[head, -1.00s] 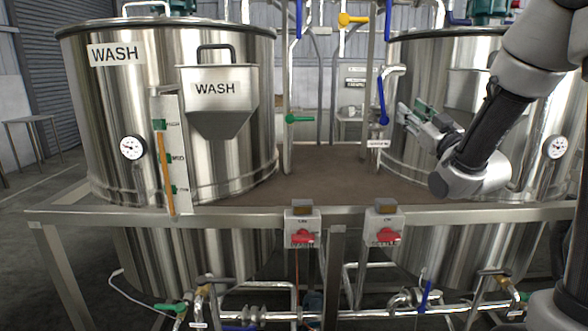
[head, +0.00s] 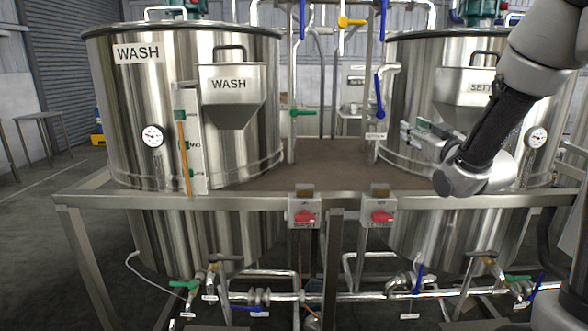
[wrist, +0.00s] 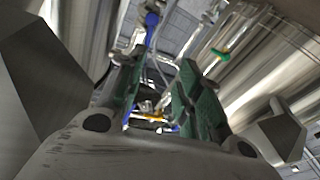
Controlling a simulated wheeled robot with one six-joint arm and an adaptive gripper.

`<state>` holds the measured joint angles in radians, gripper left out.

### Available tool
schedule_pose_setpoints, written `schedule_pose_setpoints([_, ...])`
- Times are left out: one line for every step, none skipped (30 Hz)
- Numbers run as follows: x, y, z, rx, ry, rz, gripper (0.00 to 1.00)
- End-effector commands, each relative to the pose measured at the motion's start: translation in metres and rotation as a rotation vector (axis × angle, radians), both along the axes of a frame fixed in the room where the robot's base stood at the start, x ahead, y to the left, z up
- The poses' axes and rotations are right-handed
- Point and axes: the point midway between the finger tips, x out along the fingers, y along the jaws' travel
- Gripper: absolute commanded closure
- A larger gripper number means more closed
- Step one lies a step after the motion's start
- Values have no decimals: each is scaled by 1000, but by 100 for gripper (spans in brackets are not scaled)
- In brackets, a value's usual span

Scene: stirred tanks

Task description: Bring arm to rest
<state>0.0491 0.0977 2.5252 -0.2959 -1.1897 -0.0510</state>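My gripper (head: 408,135) is at the right of the head view, in front of the settling tank (head: 398,75), with its fingers pointing left. In the wrist view my gripper (wrist: 152,98) shows two green-padded fingers spread apart, with nothing between them. My arm is folded at the right edge of the head view and covers part of that tank. Through the gap between the fingers, the wrist view shows pipes and a yellow handle, out of reach behind.
The wash tank (head: 115,110) stands at the left, with a hopper (head: 230,85) and a level gauge (head: 188,140). A steel frame rail (head: 250,203) carries two red switches (head: 304,216). Blue-handled (head: 380,95) and green-handled (head: 302,113) valves stand between the tanks.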

Motion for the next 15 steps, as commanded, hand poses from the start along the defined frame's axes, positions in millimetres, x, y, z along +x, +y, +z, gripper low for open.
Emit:
schedule_pose_setpoints([1, -2, -9, -5, 38, -8, 65])
schedule_pose_setpoints([2, -3, -16, -8, 65, -14, 65])
schedule_pose_setpoints([2, -6, -26, -14, 109, -25, 65])
schedule_pose_setpoints([2, -7, -35, -18, 144, -32, 65])
schedule_pose_setpoints([2, -10, -44, -22, 181, -41, 65])
schedule_pose_setpoints([1, -13, -56, -28, 233, -54, 65])
schedule_pose_setpoints([-1, -15, -65, -32, 275, -64, 65])
schedule_pose_setpoints([-3, -18, -74, -37, 315, -75, 65])
schedule_pose_setpoints([-7, -22, -86, -42, 373, -89, 65])
schedule_pose_setpoints([-11, -25, -95, -48, 420, -101, 65])
schedule_pose_setpoints([-16, -28, -103, -51, 468, -115, 65])
schedule_pose_setpoints([-24, -33, -115, -56, 539, -134, 65])
schedule_pose_setpoints([-32, -37, -124, -59, 596, -149, 65])
schedule_pose_setpoints([-42, -41, -132, -63, 657, -166, 65])
schedule_pose_setpoints([-58, -46, -142, -66, 744, -191, 65])
